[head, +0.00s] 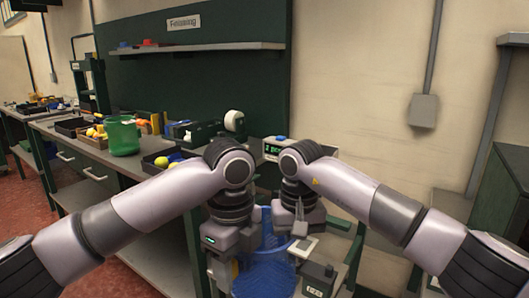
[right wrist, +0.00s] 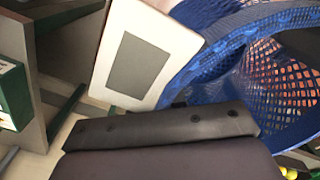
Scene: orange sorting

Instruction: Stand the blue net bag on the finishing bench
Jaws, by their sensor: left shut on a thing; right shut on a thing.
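The blue net bag (head: 264,272) hangs between my two grippers, low in front of me in the head view; its lower part is cut off by the frame. My left gripper (head: 232,272) is shut at the bag's left side. My right gripper (head: 299,238) is shut at its right upper side. In the right wrist view the blue mesh and rim of the bag (right wrist: 232,48) run close beside a pale finger plate; the exact grip is partly hidden. The finishing bench (head: 90,148) stands at the left under a sign on a green board.
On the bench stand a green bucket (head: 123,136), a dark tray (head: 160,163) with yellow and blue items, and a tape dispenser (head: 234,121). A small display unit (head: 274,149) is behind my arms. A grey shelf (head: 200,47) hangs above the bench.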

